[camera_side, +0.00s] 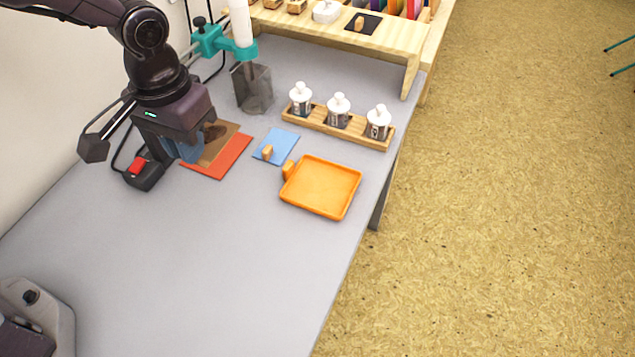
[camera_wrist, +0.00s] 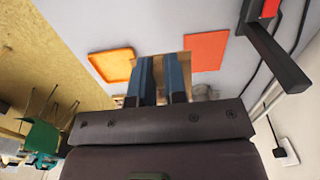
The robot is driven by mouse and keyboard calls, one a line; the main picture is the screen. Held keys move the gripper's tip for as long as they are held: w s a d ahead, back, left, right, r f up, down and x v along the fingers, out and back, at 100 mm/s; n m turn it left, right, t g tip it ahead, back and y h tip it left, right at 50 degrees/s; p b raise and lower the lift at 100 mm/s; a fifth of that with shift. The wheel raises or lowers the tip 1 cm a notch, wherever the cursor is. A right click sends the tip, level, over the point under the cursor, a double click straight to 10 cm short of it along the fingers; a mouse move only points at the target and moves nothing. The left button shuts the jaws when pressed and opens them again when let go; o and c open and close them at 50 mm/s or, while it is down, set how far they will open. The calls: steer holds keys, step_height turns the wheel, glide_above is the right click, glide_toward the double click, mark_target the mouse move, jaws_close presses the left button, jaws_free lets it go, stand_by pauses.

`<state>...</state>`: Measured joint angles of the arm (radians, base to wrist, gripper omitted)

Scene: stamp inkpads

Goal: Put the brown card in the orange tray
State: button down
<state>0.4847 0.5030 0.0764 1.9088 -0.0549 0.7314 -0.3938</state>
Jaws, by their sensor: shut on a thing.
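The brown card (camera_side: 220,140) is at my gripper (camera_side: 188,152) in the side view, in front of part of a red-orange card (camera_side: 222,165). My gripper is shut on the brown card, and its blue fingers hide part of it. In the wrist view the brown card (camera_wrist: 186,60) shows around the fingertips (camera_wrist: 160,62). I cannot tell how high it is above the table. The orange tray (camera_side: 322,188) lies empty to the right in the side view; it also shows in the wrist view (camera_wrist: 112,66).
A blue card (camera_side: 284,141) with a wooden knob lies between the red-orange card and the tray. Behind are a wooden rack (camera_side: 322,128) with white-topped bottles and a grey cup (camera_side: 252,90). A black box with a red switch (camera_side: 137,165) is left. The front table is clear.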

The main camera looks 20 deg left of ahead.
steer(key=d+f+n, duration=0.1)
steer(key=d+n, duration=0.5)
steer(key=n, duration=1.2)
glide_above(341, 194)
steer(key=f, duration=0.9)
steer(key=shift+s+a, duration=0.15)
steer(key=shift+s, duration=0.1)
steer(key=shift+w+f, duration=0.2)
steer(key=shift+f, duration=1.75)
steer(key=c, duration=1.2)
jaws_free()
steer(key=shift+o, duration=0.2)
steer(key=shift+r, duration=0.1)
